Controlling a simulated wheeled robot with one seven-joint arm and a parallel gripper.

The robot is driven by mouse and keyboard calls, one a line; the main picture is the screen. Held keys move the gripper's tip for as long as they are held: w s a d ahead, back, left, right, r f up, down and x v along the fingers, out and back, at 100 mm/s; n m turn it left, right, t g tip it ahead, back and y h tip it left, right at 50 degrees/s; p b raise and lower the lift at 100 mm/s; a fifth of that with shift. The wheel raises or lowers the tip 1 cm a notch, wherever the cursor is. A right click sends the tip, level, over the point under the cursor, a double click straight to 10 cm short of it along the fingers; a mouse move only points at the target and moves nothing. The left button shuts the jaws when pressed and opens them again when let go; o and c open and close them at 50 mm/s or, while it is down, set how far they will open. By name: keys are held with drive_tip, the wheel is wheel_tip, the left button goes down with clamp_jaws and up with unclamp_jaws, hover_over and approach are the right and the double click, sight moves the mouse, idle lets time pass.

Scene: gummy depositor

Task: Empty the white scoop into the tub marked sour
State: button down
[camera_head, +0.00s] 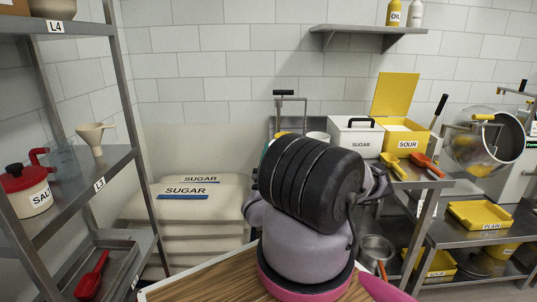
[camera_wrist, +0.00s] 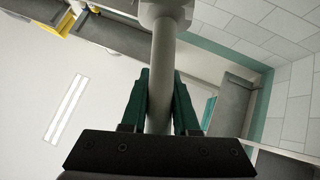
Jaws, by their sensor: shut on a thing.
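The yellow tub marked SOUR (camera_head: 408,145) stands on the steel table at the right, with its yellow lid raised. In the wrist view, my gripper (camera_wrist: 160,88) has its green fingers shut on both sides of a pale, round handle that appears to be the white scoop's (camera_wrist: 163,60). A wider pale part shows at the top edge; the scoop's bowl and anything in it are out of sight. In the head view, my arm hides my gripper.
A white SUGAR tub (camera_head: 358,140) stands left of the sour tub. A yellow scoop (camera_head: 394,166) and an orange scoop (camera_head: 427,165) lie before them. A steel drum (camera_head: 495,145) stands farther right. Sugar sacks (camera_head: 190,205) and a shelf rack (camera_head: 85,175) are at left.

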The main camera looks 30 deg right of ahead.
drive_tip(key=shift+g+y, duration=0.7)
drive_tip(key=shift+y, duration=0.2)
drive_tip(key=shift+w+d+r, duration=0.3)
drive_tip(key=shift+d+r, duration=0.05)
drive_tip(key=shift+r, duration=0.25)
drive_tip(key=shift+w+d+r, duration=0.35)
drive_tip(key=shift+d+r, duration=0.05)
drive_tip(key=shift+r, duration=0.25)
drive_tip(key=shift+w+d+r, duration=0.3)
drive_tip(key=shift+d+r, duration=0.05)
drive_tip(key=shift+r, duration=0.25)
drive_tip(key=shift+g+y, duration=0.5)
drive_tip(key=shift+y, duration=0.1)
drive_tip(key=shift+w+d+r, duration=0.3)
drive_tip(key=shift+d+r, duration=0.05)
drive_tip(key=shift+r, duration=0.3)
drive_tip(key=shift+w+d+r, duration=0.25)
drive_tip(key=shift+d+r, duration=0.05)
drive_tip(key=shift+r, duration=0.35)
drive_tip(key=shift+w+d+r, duration=0.3)
drive_tip(key=shift+d+r, duration=0.05)
drive_tip(key=shift+r, duration=0.3)
drive_tip(key=shift+w+d+r+g+y, duration=0.4)
drive_tip(key=shift+w+d+r, duration=0.1)
drive_tip(key=shift+d, duration=0.15)
drive_tip(key=shift+w+d+r+g+y, duration=0.3)
drive_tip(key=shift+w+d+r+y, duration=0.1)
drive_tip(key=shift+w+d+r, duration=0.15)
drive_tip(key=shift+f, duration=0.1)
